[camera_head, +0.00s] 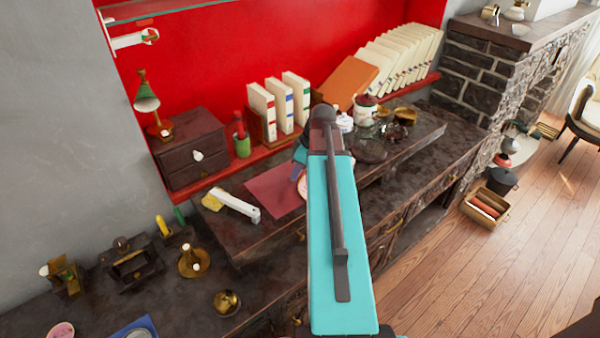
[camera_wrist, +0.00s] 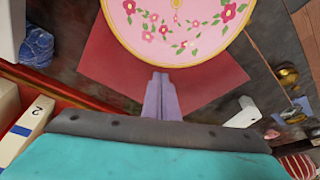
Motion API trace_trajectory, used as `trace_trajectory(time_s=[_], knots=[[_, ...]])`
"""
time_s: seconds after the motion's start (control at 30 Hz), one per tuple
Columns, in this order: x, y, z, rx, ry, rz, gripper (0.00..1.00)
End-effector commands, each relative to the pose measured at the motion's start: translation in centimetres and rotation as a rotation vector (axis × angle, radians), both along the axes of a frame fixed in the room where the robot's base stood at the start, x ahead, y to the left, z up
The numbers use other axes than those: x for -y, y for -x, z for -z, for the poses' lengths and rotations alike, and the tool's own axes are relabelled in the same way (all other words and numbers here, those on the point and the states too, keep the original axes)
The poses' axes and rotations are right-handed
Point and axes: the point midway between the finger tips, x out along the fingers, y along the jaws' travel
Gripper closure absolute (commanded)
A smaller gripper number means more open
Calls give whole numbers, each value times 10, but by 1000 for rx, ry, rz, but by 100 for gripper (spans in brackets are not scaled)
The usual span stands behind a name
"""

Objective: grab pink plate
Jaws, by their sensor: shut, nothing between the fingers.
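The pink plate (camera_wrist: 175,30) has a yellow rim and painted flowers; it fills the top middle of the wrist view and is cut off there. In the head view only a small pink edge (camera_head: 302,187) of it shows beside my arm. It is over the red mat (camera_head: 273,190), which also shows in the wrist view (camera_wrist: 105,62). My gripper (camera_wrist: 160,76) has its purple fingers closed together with nothing between them. The fingertips are at the plate's near rim in the wrist view; I cannot tell whether they touch it. In the head view my arm hides most of the plate.
A white-handled tool (camera_head: 238,206) lies left of the mat. White binders (camera_head: 280,105) and a dark drawer box (camera_head: 190,148) stand behind. A lidded jar (camera_head: 365,108) and glassware are to the right. Brass pieces (camera_head: 227,302) stand on the lower counter at front left.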

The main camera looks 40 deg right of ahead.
Motion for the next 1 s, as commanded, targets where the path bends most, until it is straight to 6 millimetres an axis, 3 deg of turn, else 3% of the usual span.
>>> trace_trajectory(time_s=[0.23,1.0], knots=[[-13,-20,0,0,0,0,100],[2,7,-76,1,1,6,100]])
